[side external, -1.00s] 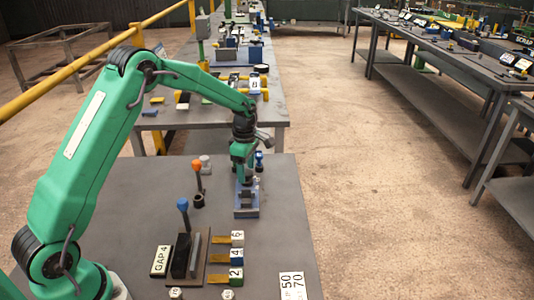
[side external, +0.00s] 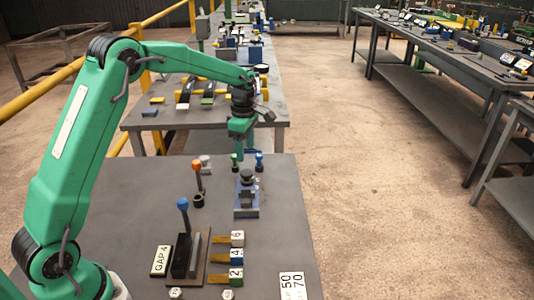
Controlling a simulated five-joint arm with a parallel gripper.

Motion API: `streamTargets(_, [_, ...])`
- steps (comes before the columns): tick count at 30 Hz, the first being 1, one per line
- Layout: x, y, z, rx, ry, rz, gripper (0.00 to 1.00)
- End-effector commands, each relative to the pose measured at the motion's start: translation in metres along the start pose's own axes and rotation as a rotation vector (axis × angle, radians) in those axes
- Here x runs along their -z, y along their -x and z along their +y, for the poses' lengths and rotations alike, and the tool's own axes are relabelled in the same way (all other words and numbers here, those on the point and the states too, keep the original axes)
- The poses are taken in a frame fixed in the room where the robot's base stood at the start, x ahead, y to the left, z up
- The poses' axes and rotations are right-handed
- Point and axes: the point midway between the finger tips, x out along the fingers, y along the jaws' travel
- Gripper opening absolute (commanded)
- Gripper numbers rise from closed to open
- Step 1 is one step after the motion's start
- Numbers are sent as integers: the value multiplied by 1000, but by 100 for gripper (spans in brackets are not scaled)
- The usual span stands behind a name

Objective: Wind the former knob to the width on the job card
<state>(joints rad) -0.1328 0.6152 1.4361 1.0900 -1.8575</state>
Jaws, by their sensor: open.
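A dark round knob (side external: 246,176) sits on a small blue-grey fixture (side external: 246,211) near the far right edge of my table; I take it for the former knob. My gripper (side external: 238,158) is open and empty, pointing down just above the knob and apart from it. A white card (side external: 160,260) reading "GAP 4" stands at the table's front left. Another white card (side external: 292,286) at the front right shows "50" and "70". The former's gap is too small to read.
A blue-tipped lever (side external: 182,204) and an orange-tipped lever (side external: 196,165) stand left of the fixture. A blue-topped post (side external: 259,161) stands behind it. Gauges tagged 6 (side external: 237,239), 4 (side external: 236,256) and 2 (side external: 235,274) lie in front.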

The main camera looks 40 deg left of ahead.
Motion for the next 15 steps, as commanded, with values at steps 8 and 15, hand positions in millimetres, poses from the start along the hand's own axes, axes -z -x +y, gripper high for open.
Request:
streamTargets(8, [0, 0, 0, 0, -23, 0, 59])
streamTargets(15, [0, -1, 0, 0, -192, 0, 59])
